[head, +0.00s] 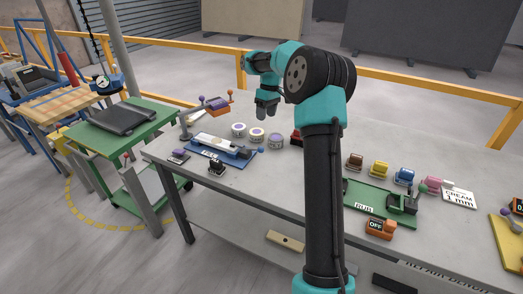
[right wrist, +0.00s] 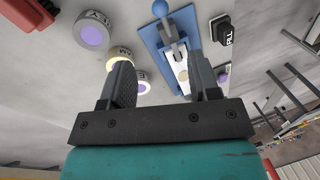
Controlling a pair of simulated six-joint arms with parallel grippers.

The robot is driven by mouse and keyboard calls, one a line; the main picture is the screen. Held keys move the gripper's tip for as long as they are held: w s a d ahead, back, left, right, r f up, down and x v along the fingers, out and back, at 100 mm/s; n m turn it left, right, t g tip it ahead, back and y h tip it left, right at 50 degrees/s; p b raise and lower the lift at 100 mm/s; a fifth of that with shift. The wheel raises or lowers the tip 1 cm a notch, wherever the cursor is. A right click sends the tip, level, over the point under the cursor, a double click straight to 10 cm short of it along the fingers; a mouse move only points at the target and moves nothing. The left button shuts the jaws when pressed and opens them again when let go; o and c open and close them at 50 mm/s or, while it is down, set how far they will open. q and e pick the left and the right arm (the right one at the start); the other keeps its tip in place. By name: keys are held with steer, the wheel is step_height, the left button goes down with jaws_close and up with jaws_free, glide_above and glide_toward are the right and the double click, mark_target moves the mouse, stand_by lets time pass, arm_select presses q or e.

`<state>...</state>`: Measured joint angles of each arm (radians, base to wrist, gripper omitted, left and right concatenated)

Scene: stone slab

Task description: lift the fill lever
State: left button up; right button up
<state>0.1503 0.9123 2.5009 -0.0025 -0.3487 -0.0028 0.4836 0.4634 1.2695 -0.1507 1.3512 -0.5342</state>
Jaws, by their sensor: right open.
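A blue-based device (head: 222,147) with a white bed stands on the left part of the stone slab. A lever ending in a blue ball (head: 261,151) is at its right end; the ball also shows in the right wrist view (right wrist: 160,8). A small black block (head: 216,167) with a white label that seems to read FILL stands in front of the base; it shows in the right wrist view (right wrist: 222,32). My right gripper (head: 266,108) is open and empty above the slab, behind the device. In the right wrist view its fingers (right wrist: 158,66) frame part of the device.
Several round labelled tins (head: 257,135) stand behind the device. A green-based device (head: 380,200) and coloured blocks (head: 379,169) are at right. Bare slab lies in front.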

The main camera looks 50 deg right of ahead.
mark_target(261, 149)
steer(key=a+f, duration=0.1)
steer(key=f, duration=0.4)
steer(key=a+f, duration=0.1)
steer(key=f, duration=0.4)
steer(key=a+f, duration=0.1)
steer(key=f, duration=0.4)
steer(key=shift+s+f, duration=0.15)
steer(key=shift+f, duration=0.25)
steer(key=shift+c, duration=0.4)
jaws_close()
